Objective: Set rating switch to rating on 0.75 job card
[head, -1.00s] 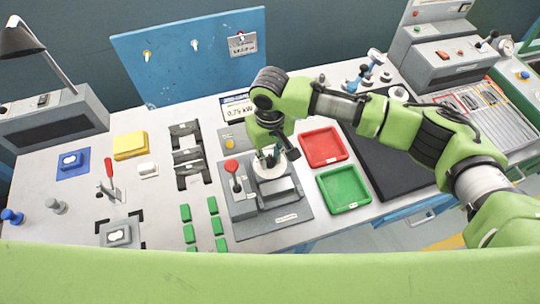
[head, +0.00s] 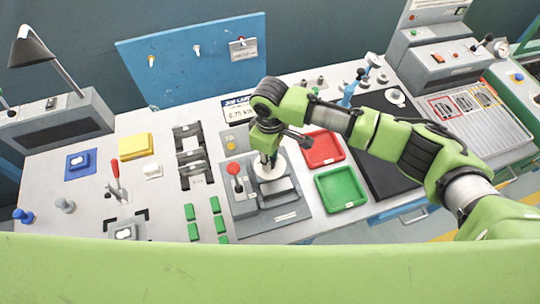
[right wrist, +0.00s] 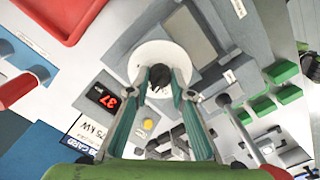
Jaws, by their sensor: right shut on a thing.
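My right gripper (head: 268,164) is over the test unit's round white dial (head: 272,174). In the right wrist view, the fingers of my right gripper (right wrist: 160,78) are closed on a small dark knob (right wrist: 160,74) at the centre of the white dial (right wrist: 146,54). The fingers hide much of the knob, and I cannot read its pointing direction. A black display (right wrist: 103,95) beside the dial shows red digits ending in 37. The job card (head: 238,111) stands behind the unit and reads 0.75 kW; it also shows in the right wrist view (right wrist: 90,132). My left gripper is not in view.
A red-knobbed lever (head: 233,170) stands left of the dial. A red tray (head: 322,150) and a green tray (head: 340,188) lie to the right. Green blocks (head: 190,212) sit at the left front. A yellow button (head: 230,145) is behind the lever.

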